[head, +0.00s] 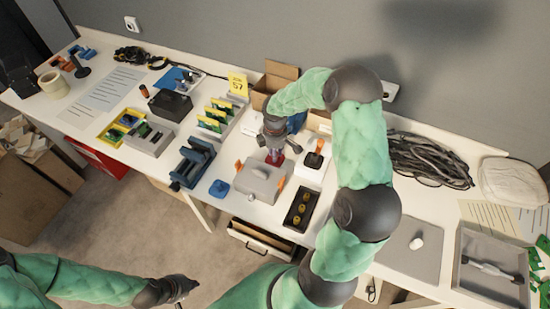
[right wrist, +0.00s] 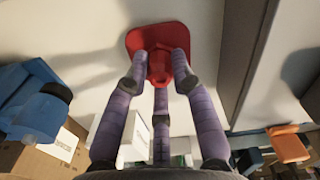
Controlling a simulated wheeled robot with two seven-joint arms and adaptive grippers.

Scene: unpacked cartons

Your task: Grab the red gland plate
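The red gland plate (right wrist: 140,40) is a rounded square with a raised round knob in its middle. It lies ahead of my right gripper (right wrist: 160,68) in the right wrist view, where the purple-grey fingers close around the knob and appear to touch it. In the head view, the plate (head: 275,157) is a small red patch under my right gripper (head: 274,150), behind the grey box. Most of it is hidden there, and whether it rests on the table cannot be told. My left gripper (head: 182,289) is low in front of the table; its fingers are unclear.
A grey box (head: 262,183) with orange clips stands just in front of the right gripper. A black tray with yellow parts (head: 301,208), a blue plate (head: 219,188) and a blue holder (head: 192,163) are nearby. An open carton (head: 277,77) stands behind.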

